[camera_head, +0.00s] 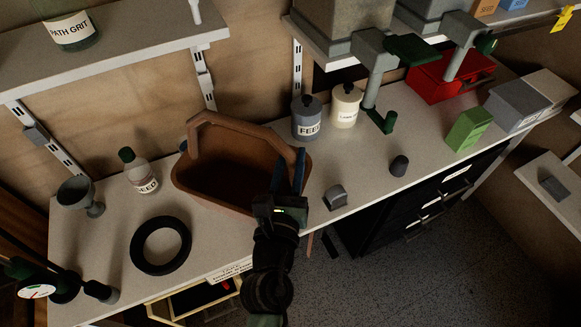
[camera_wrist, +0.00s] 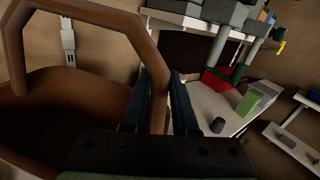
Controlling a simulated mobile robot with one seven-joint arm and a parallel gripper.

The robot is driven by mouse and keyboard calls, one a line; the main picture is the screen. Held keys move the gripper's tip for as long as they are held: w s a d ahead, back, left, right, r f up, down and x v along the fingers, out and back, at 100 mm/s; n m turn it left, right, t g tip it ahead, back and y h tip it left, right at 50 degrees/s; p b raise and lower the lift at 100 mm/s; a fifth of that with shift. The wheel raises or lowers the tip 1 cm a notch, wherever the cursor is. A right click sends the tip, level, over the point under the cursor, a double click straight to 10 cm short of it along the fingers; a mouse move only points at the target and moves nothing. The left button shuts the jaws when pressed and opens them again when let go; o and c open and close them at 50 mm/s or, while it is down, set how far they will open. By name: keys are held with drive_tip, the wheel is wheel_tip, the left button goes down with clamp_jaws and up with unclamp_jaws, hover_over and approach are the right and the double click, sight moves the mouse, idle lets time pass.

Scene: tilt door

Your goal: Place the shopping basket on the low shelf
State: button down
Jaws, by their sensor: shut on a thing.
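The shopping basket (camera_head: 222,182) is brown, with an arched handle (camera_head: 238,125), and sits at or just above the worktop near its middle. My gripper (camera_head: 289,172) is at the right side of the basket, shut on the lower right part of the handle. In the wrist view the two dark blue fingers (camera_wrist: 152,105) stand on either side of the brown handle (camera_wrist: 150,55), and the basket body (camera_wrist: 60,125) fills the left. The basket is empty as far as I can see. I cannot tell which shelf is the low shelf.
Left of the basket are a bottle (camera_head: 138,172), a grey goblet (camera_head: 80,196) and a black ring (camera_head: 160,245). Two jars (camera_head: 307,118) stand behind right. A wall shelf (camera_head: 130,38) hangs above left. A white shelf (camera_head: 548,178) is at far right. Floor (camera_head: 390,285) is open in front.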

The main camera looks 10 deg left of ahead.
drive_tip(key=shift+a+r, duration=0.1)
drive_tip(key=shift+r, duration=0.05)
drive_tip(key=shift+n+p, duration=0.3)
drive_tip(key=shift+p, duration=0.2)
wheel_tip(320, 180, down, 8)
drive_tip(key=b, duration=0.7)
drive_tip(key=shift+f+b, duration=0.35)
drive_tip(key=shift+b, duration=0.05)
drive_tip(key=shift+c, duration=1.4)
unclamp_jaws()
drive_tip(key=shift+f, duration=0.1)
drive_tip(key=shift+s, duration=0.2)
drive_tip(key=s+b, duration=0.3)
drive_tip(key=s, duration=0.9)
drive_tip(key=shift+s+b, duration=0.35)
